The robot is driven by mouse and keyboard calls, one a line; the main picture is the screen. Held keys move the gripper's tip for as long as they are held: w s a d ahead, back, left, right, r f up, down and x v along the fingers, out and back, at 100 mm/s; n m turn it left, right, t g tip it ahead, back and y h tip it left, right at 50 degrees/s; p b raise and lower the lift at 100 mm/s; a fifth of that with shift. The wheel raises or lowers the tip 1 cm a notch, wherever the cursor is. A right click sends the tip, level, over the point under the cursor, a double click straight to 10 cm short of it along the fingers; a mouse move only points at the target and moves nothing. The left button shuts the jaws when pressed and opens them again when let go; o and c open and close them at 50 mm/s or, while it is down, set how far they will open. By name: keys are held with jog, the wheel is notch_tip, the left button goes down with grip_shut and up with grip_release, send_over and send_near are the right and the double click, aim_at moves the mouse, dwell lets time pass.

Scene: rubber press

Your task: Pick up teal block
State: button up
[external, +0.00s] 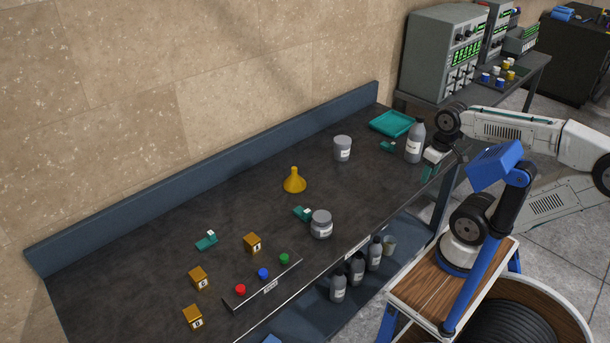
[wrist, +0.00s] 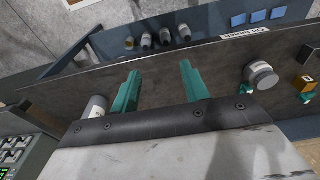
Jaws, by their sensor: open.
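Several small teal blocks with a white part on them lie on the dark bench. One (external: 207,240) is at the left, one (external: 302,213) is beside a grey jar in the middle, and one (external: 388,146) is near the teal tray. I cannot tell which one the task names. My gripper (external: 430,172) is at the right end of the bench, right of all these blocks, beside a grey bottle. In the wrist view my gripper (wrist: 160,68) has its teal fingers apart with nothing between them. A teal block (wrist: 246,88) shows beside the jar there.
The grey bottle (external: 414,143) stands close to my gripper. A teal tray (external: 392,123), grey cup (external: 342,148), yellow funnel (external: 294,181), grey jar (external: 321,224), several lettered cubes (external: 252,243) and a button panel (external: 263,284) stand along the bench. Patches between them are clear.

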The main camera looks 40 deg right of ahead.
aim_at(308, 210)
jog(key=shift+f, duration=0.1)
